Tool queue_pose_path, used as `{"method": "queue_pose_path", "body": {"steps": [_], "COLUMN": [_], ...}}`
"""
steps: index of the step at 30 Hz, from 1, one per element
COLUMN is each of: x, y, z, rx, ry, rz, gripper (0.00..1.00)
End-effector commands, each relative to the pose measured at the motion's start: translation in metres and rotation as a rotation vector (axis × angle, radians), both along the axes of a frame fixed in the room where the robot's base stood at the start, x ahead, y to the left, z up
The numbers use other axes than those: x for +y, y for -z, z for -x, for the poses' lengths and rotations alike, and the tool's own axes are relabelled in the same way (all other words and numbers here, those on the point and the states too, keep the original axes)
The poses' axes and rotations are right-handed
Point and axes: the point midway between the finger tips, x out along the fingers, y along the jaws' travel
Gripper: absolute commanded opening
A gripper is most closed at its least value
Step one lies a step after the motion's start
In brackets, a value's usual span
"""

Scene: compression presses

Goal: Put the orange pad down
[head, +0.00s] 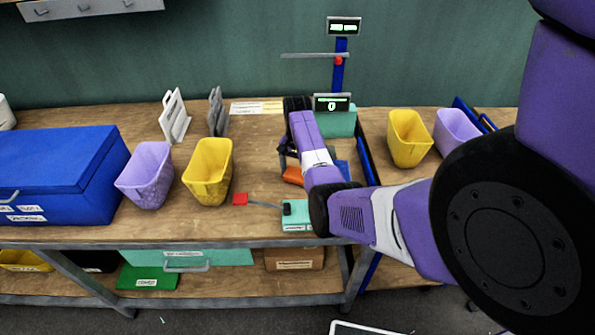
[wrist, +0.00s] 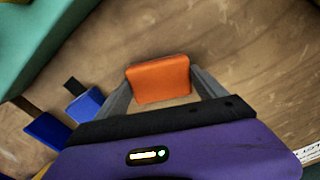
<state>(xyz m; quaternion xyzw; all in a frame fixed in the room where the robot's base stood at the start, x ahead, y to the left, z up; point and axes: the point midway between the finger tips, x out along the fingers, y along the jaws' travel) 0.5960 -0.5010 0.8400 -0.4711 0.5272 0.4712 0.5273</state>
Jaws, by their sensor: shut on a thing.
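The orange pad (wrist: 160,79) is a small flat block between the two grey fingers of my gripper (wrist: 163,88) in the wrist view. The fingers are shut on its two sides. The wooden tabletop shows behind it; I cannot tell whether the pad touches the wood. In the head view the orange pad (head: 293,175) shows partly at the left of my purple arm, low over the bench in front of the teal press (head: 341,122). My arm hides most of my gripper there.
A yellow bin (head: 208,172) and a purple bin (head: 146,176) stand left. Blue pieces (wrist: 85,104) lie beside my gripper. Bare wood (head: 262,160) shows left of the pad.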

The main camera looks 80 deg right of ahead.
Motion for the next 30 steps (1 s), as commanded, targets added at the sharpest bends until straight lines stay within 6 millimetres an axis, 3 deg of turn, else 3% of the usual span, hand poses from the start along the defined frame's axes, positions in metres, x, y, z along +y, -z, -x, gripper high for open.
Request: {"method": "queue_pose_path", "body": {"steps": [2, 3, 5, 17, 30], "x": [0.000, 0.000, 0.000, -0.001, -0.001], "y": [0.003, 0.002, 0.002, -0.008, -0.091], "z": [0.000, 0.000, 0.000, -0.001, -0.001], "rx": [0.000, 0.000, 0.000, -0.002, -0.003], "ry": [0.000, 0.000, 0.000, -0.001, 0.000], "rz": [0.000, 0.000, 0.000, 0.003, 0.003], "gripper": [0.37, 0.86, 0.98, 1.00, 1.00]}}
